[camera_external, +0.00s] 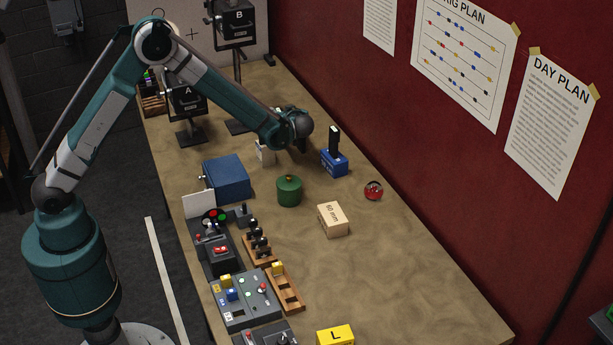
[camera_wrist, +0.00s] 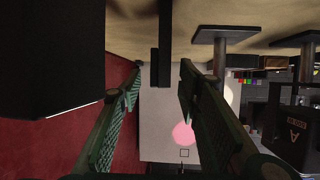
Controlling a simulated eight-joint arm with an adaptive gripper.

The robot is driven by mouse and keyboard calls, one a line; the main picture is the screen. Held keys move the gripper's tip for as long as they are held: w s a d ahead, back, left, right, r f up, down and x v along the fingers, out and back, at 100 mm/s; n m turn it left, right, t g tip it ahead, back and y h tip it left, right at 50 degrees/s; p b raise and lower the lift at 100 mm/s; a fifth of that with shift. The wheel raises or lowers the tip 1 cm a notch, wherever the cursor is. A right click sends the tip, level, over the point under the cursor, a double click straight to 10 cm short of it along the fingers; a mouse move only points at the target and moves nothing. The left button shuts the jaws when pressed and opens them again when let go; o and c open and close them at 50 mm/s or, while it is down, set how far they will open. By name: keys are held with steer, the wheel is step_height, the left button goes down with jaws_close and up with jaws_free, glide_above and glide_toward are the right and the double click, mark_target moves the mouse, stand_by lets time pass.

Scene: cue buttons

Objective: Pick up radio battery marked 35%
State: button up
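I cannot read a 35% mark on anything in either view. A black upright block (camera_external: 334,139) stands in a blue holder (camera_external: 334,163) towards the red wall; it may be a radio or battery, but I cannot tell. My gripper (camera_external: 304,146) is just left of it, above the table. In the wrist view, which appears upside down, its two green fingers (camera_wrist: 158,95) are apart with nothing held between them. A large dark block (camera_wrist: 50,55) fills the upper left there, close to the camera; its identity is unclear.
A small pale box (camera_external: 265,153) is left of my gripper. A blue box (camera_external: 227,178), green canister (camera_external: 289,191), 60 mm block (camera_external: 332,219) and red round item (camera_external: 374,190) stand nearer. Stands A and B (camera_external: 238,24) are behind. The table's right front is mostly clear.

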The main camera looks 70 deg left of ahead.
steer(key=shift+x, duration=1.5)
steer(key=shift+c, duration=0.7)
steer(key=c, duration=0.9)
